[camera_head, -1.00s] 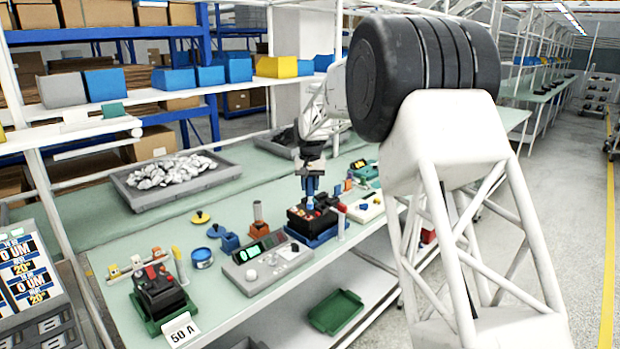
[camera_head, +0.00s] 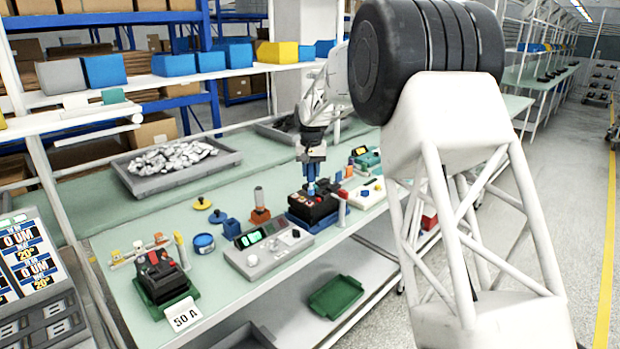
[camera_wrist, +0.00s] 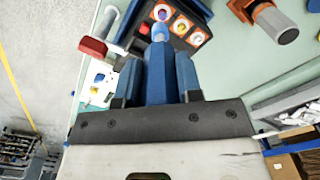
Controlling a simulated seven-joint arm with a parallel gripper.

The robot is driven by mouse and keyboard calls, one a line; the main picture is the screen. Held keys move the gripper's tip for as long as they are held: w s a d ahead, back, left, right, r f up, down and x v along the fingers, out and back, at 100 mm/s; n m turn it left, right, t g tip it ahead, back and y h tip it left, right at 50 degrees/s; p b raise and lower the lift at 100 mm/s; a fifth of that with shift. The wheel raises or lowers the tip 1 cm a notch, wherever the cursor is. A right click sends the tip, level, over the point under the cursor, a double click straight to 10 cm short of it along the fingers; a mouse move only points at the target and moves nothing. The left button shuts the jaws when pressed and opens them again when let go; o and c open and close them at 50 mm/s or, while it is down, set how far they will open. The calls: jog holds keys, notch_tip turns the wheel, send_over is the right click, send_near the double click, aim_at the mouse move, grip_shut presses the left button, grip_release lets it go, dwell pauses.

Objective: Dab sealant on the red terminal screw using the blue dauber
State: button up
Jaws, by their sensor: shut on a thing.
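My gripper (camera_head: 312,160) is shut on the blue dauber (camera_wrist: 157,68) and holds it tip down above the dark breaker (camera_head: 318,210). In the wrist view the dauber's light blue tip (camera_wrist: 160,31) overlaps the breaker's edge, close to a row of round terminals. I cannot tell surely which is the red terminal screw, or whether the tip touches anything. In the head view the tip hides part of the breaker's top.
A grey meter box (camera_head: 268,250) with a green display stands left of the breaker. A red-ended pale post (camera_wrist: 97,47) stands close beside the breaker. A blue jar (camera_head: 203,243), another breaker (camera_head: 160,275) and a tray of silvery bags (camera_head: 215,163) are farther left.

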jog(key=shift+r, duration=2.75)
jog(key=shift+f, duration=0.15)
jog(key=shift+f, duration=3.6)
jog(key=shift+s+a+f, duration=0.2)
jog(key=shift+w+d+f, duration=0.1)
jog(key=shift+w+d, duration=0.1)
jog(key=shift+d, duration=0.05)
jog(key=shift+s+a, duration=0.15)
jog(key=shift+w, duration=0.2)
jog(key=shift+r, duration=4.05)
